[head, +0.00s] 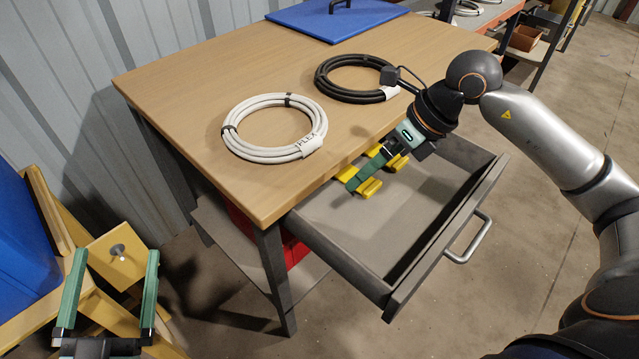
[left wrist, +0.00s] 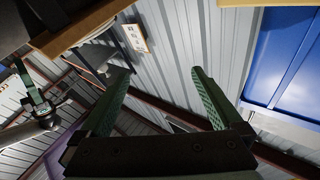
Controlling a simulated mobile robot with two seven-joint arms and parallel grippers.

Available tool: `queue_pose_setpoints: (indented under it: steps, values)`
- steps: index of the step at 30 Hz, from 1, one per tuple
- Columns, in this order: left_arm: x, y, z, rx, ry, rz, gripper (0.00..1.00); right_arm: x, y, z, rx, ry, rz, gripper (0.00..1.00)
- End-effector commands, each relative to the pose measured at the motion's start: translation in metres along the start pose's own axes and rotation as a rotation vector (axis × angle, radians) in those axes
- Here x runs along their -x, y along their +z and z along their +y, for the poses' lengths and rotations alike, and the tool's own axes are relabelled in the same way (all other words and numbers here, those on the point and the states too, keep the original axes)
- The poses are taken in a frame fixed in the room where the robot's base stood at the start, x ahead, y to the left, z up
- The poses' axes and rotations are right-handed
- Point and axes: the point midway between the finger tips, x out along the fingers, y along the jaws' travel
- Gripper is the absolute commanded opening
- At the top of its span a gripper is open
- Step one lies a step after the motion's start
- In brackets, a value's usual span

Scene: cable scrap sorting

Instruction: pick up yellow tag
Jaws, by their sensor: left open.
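Several yellow tags (head: 370,188) lie in the open grey drawer (head: 410,222) under the table, close to its table side. My right gripper (head: 367,172) reaches down into the drawer at the tags. Its green finger covers part of them. I cannot tell whether it touches or holds one. My left gripper (head: 113,262) is open and empty at the lower left, well away from the drawer. In the left wrist view its two green fingers (left wrist: 158,75) stand wide apart with nothing between them.
The wooden table (head: 200,75) bears a white cable coil (head: 240,113), a black cable coil (head: 335,92) and a blue panel (head: 325,20). The drawer juts out with its handle (head: 468,240) in front. A blue bin (head: 25,240) stands at the left.

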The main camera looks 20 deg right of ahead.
Motion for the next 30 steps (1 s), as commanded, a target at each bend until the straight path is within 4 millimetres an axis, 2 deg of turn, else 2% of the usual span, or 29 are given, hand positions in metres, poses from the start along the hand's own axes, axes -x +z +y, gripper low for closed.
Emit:
queue_pose_setpoints:
  steps: [1,3,6,8,18,21,27,30]
  values:
    - [0.002,0.001,0.002,-0.009,0.001,0.032,1.0,0.005,-0.006,-0.021,0.011,-0.1,0.017,1.0]
    - [0.002,-0.004,0.002,-0.016,0.002,0.059,1.0,0.017,-0.01,-0.04,0.011,-0.196,0.038,1.0]
    - [0.002,-0.013,0.002,-0.025,0.003,0.093,1.0,0.024,-0.014,-0.053,0.007,-0.263,0.055,1.0]
    - [0.003,-0.02,0.002,-0.033,0.004,0.121,1.0,0.021,-0.015,-0.057,0.006,-0.276,0.059,1.0]
    - [0.013,-0.084,0.003,-0.109,0.017,0.386,1.0,-0.03,-0.018,-0.07,0.004,-0.273,0.06,1.0]
    - [0.017,-0.095,0.004,-0.122,0.02,0.434,1.0,-0.038,-0.018,-0.072,0.006,-0.272,0.06,1.0]
    - [0.021,-0.106,0.006,-0.137,0.024,0.485,1.0,-0.047,-0.018,-0.075,0.006,-0.271,0.059,1.0]
    - [0.028,-0.12,0.008,-0.156,0.029,0.55,1.0,-0.058,-0.017,-0.077,0.006,-0.27,0.06,1.0]
